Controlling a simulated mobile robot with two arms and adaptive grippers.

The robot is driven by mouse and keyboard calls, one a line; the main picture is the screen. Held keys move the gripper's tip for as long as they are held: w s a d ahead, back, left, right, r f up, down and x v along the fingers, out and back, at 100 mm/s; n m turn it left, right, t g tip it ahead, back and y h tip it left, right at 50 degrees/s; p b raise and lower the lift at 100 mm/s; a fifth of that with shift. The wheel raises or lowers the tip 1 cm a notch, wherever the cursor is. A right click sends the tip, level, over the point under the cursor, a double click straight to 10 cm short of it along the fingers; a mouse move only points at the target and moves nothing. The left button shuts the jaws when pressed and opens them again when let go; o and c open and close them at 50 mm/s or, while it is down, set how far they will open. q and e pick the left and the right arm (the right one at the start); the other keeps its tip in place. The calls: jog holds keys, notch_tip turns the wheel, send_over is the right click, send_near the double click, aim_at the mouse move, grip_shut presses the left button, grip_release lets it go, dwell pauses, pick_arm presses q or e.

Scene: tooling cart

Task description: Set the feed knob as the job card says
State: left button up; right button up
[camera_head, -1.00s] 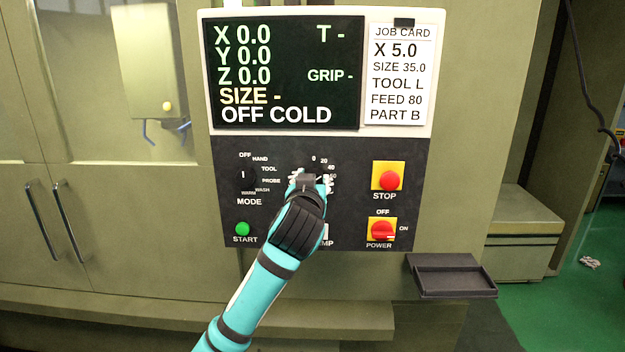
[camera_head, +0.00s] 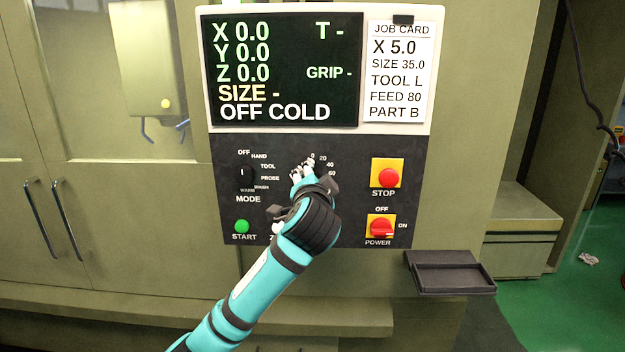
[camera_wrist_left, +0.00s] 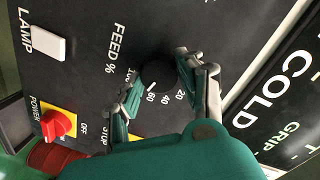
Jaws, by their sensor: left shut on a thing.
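The black feed knob (camera_wrist_left: 160,74) shows in the left wrist view under the label FEED %, with scale numbers 20, 40, 60 and 100 around it. A white mark on the knob appears to point near 60; the 80 is not readable. My left gripper (camera_head: 303,170) is at the knob, with one finger on each side, shut on it. In the head view the gripper hides the knob. The job card (camera_head: 397,75) reads X 5.0, SIZE 35.0, TOOL L, FEED 80, PART B. My right gripper is not in view.
The mode knob (camera_head: 243,173) is left of my gripper and the green start button (camera_head: 241,227) below it. The red stop button (camera_head: 389,178) and red power switch (camera_head: 380,228) are to the right. The screen (camera_head: 285,70) reads OFF COLD. A dark tray (camera_head: 452,277) juts out below.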

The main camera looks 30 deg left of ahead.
pick_arm(q)
jog(key=shift+f+m, duration=0.15)
jog(key=shift+m, duration=0.85)
jog(key=o, duration=1.2)
jog(key=shift+c, duration=0.2)
jog(key=v, duration=1.2)
jog(key=shift+w+d, duration=0.1)
jog(key=shift+w, duration=0.05)
